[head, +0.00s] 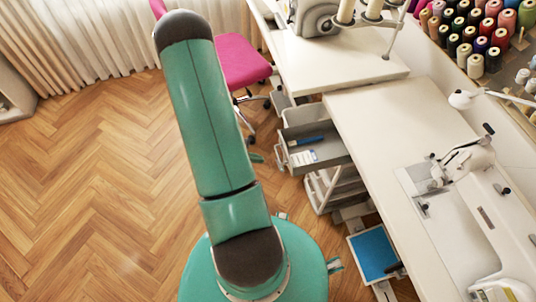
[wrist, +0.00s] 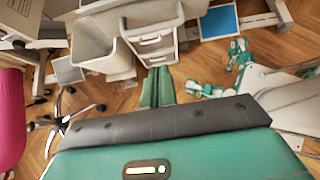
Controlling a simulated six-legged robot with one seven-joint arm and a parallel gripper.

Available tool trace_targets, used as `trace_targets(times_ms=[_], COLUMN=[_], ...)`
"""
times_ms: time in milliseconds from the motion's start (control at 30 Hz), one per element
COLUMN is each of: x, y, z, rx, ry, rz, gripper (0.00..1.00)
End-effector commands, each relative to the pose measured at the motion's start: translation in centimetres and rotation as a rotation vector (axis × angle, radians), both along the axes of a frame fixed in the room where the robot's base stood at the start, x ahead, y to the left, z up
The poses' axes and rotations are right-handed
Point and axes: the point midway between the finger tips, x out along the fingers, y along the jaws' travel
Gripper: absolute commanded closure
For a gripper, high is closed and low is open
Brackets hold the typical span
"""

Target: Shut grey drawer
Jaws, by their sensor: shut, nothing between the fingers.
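The grey drawer (head: 330,158) is pulled out of a white drawer unit under the table's left edge in the head view. A blue item (head: 307,141) and a small white-and-blue packet (head: 303,157) lie in it. In the wrist view, the drawer unit (wrist: 153,42) shows at the top, beyond my gripper; how far out the drawer stands is hard to tell there. My gripper (wrist: 158,88) is shut and empty, its green fingers pointing towards the unit. In the head view, my arm hides most of the gripper. I cannot tell contact with the drawer.
A pink chair (head: 240,62) stands behind the drawer, to its left. The white sewing table (head: 385,125) runs along the right. A light grey bin-like box (wrist: 103,50) stands left of the unit in the wrist view. A blue-topped pedal (head: 374,252) lies below. The left floor is clear.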

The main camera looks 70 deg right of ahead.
Motion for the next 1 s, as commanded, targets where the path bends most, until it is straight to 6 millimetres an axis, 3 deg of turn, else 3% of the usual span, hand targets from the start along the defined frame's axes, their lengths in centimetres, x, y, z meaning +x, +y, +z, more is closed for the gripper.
trace_targets(times_ms=[133, 300, 800, 1000], x=[-2.1, -3.3, -3.7, -5.1], y=[-1.2, -2.1, -2.3, -3.1], z=[0.1, 0.4, 0.5, 0.5], rx=[-0.001, -0.001, -0.001, -0.002], ry=[-0.002, -0.001, -0.001, 0.001], rz=[-0.006, -0.001, 0.0, -0.001], gripper=[1.0, 1.0, 1.0, 1.0])
